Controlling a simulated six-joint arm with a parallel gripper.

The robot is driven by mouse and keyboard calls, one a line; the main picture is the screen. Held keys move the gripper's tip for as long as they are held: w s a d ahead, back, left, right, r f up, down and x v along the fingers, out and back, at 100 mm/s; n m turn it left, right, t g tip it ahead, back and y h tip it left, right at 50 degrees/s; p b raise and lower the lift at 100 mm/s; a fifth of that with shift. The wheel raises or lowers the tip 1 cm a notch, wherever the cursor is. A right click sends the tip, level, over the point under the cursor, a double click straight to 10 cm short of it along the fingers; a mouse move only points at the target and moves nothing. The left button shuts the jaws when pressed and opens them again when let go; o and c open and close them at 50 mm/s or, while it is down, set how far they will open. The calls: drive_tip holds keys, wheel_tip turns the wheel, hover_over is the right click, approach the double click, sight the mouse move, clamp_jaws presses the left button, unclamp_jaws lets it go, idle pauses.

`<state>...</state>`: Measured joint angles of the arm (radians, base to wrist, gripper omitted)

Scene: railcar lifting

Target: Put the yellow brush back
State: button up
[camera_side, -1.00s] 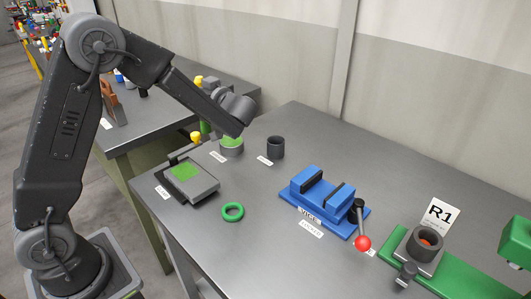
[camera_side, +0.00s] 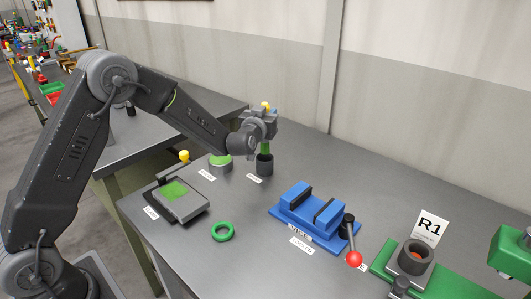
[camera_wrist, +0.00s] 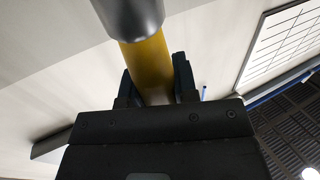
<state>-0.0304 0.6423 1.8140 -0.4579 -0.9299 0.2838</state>
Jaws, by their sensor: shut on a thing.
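The yellow brush (camera_side: 266,106) stands upright in my gripper (camera_side: 263,130), its yellow end showing above the jaws. A green lower part hangs below the jaws at the mouth of a dark cup (camera_side: 264,167). I cannot tell how far it reaches inside. In the wrist view, the brush's yellow handle (camera_wrist: 148,65) runs between the two fingers of my gripper (camera_wrist: 158,78), with a grey part beyond it. My gripper is shut on the brush, above the cup.
A round tin with green contents (camera_side: 221,167) stands left of the cup. A grey plate with a green square (camera_side: 186,207), a green ring (camera_side: 223,232) and a blue vice (camera_side: 307,213) stand nearer. A green fixture (camera_side: 415,272) is at right. Bare tabletop lies between them.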

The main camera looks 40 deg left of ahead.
wheel_tip(320, 180, down, 6)
drive_tip(key=shift+f, duration=0.25)
drive_tip(key=shift+f, duration=0.15)
drive_tip(key=o, duration=0.9)
drive_tip(key=shift+o, duration=0.2)
